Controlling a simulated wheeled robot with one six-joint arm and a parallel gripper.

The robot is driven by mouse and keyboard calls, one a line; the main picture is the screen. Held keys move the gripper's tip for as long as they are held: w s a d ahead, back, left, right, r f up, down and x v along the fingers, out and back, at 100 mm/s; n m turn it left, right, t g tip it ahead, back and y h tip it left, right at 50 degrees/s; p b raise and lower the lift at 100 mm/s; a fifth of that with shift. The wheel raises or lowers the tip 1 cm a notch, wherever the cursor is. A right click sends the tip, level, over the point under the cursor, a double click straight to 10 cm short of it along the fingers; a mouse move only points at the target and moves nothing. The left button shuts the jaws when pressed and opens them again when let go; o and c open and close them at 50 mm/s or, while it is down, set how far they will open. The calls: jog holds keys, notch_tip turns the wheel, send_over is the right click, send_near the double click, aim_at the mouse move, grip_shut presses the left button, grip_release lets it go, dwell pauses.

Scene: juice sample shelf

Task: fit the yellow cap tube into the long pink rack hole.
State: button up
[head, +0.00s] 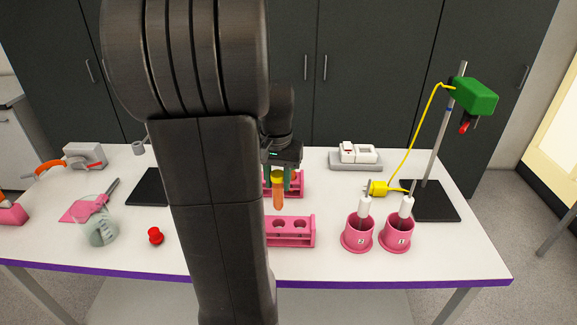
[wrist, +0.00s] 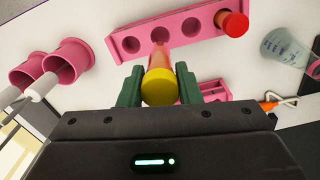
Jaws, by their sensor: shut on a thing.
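The yellow cap tube (head: 278,196) hangs roughly upright in my gripper (head: 283,182), its orange contents showing below the cap. In the wrist view its yellow cap (wrist: 159,88) sits between the green fingers of my gripper (wrist: 160,90). The long pink rack (head: 290,240) stands nearer the front edge, partly hidden by my arm. In the wrist view the rack (wrist: 118,47) shows empty holes and, at its right end, a red cap tube (wrist: 233,23). The held tube's lower end overlaps the rack there; I cannot tell its height above it.
Another pink rack (head: 299,188) stands behind the held tube. Two pink cups (head: 358,233) (head: 396,234) with white-handled probes stand to the right. A flask (head: 101,228) and a small red object (head: 155,236) are on the left. A stand (head: 433,150) rises at the right.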

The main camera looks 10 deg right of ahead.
aim_at(278, 193)
jog(key=shift+f+b, duration=2.1)
jog(key=shift+f, duration=0.35)
jog(key=shift+r+p, duration=0.2)
jog(key=shift+p, duration=0.1)
notch_tip(278, 193, down, 6)
jog(key=b, duration=0.3)
jog(key=shift+f+b, duration=0.25)
jog(key=shift+b, duration=0.05)
dwell(1.5)
jog(key=o, duration=1.1)
jog(key=shift+c, duration=0.2)
notch_tip(278, 193, up, 14)
jog(key=shift+f, duration=0.1)
